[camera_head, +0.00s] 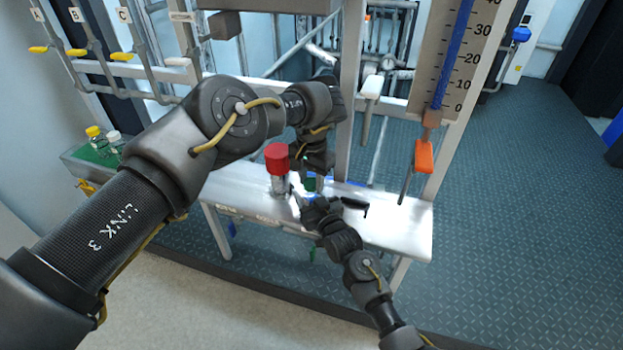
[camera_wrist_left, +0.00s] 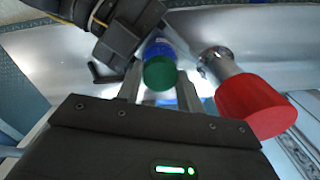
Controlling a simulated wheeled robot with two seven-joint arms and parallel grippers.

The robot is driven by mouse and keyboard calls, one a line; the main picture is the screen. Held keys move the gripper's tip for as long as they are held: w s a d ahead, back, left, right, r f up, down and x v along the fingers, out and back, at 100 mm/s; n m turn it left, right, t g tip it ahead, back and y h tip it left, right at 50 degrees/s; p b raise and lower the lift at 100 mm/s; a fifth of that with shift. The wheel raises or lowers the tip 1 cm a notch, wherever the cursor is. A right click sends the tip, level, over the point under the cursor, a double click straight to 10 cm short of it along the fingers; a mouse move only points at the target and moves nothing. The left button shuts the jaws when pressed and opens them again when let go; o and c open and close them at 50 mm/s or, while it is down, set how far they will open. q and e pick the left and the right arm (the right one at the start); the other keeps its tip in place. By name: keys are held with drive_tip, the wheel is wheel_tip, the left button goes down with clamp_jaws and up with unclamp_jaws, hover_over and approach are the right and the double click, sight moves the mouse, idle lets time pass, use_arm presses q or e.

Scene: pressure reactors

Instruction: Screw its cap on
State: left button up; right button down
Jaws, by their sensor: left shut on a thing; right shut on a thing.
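A green cap (camera_wrist_left: 160,73) shows between the fingers of my left gripper (camera_wrist_left: 159,90) in the left wrist view. A blue bottle (camera_wrist_left: 158,46) is directly beyond the cap, lined up with it. I cannot tell whether the cap is seated on it. In the head view my left gripper (camera_head: 313,178) points down over the white bench, shut on the green cap (camera_head: 310,183). My right gripper (camera_head: 304,194) reaches in low from the front, shut on the blue bottle. Its dark body (camera_wrist_left: 120,40) shows at upper left in the wrist view; its fingertips are mostly hidden.
A clear vessel with a red top (camera_head: 277,158) stands on the white bench (camera_head: 390,220), just left of both grippers and close to them. Capped bottles (camera_head: 94,136) stand on a green tray at far left. Frame posts and orange-handled valves (camera_head: 424,156) rise behind the bench.

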use_arm(q)
drive_tip(key=m, duration=0.5)
drive_tip(key=shift+m, duration=0.3)
drive_tip(key=m, duration=0.5)
drive_tip(key=shift+m, duration=0.3)
drive_tip(key=m, duration=0.2)
drive_tip(key=shift+m, duration=0.3)
drive_tip(key=m, duration=0.5)
drive_tip(key=shift+m, duration=0.4)
drive_tip(key=m, duration=0.7)
drive_tip(key=shift+m, duration=0.4)
drive_tip(key=m, duration=0.9)
drive_tip(key=shift+f+m, duration=0.1)
drive_tip(key=shift+m, duration=0.2)
drive_tip(key=o, duration=1.1)
